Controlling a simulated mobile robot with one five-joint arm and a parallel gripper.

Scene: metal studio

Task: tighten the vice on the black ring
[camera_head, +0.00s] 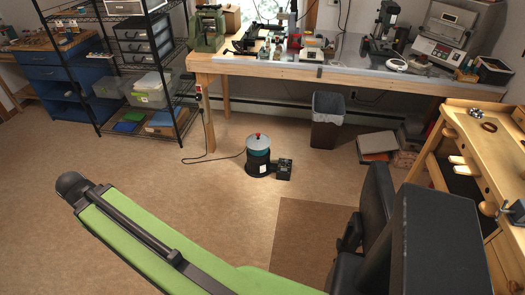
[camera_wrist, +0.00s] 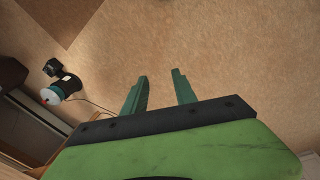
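A dark ring (camera_head: 489,127) lies on the light wooden workbench (camera_head: 475,152) at the right of the head view. It looks dark brown or black. A grey metal fitting that looks like a vice (camera_head: 515,212) is at the bench's front side, near the right picture edge. It is partly cut off, and its jaws cannot be made out. My gripper (camera_wrist: 160,76) shows in the wrist view with its two teal fingers apart and nothing between them, above bare floor. Neither ring nor vice shows in the wrist view.
A bin (camera_head: 327,120) stands under the long back bench (camera_head: 250,66). Wire shelving (camera_head: 178,75) is at left.

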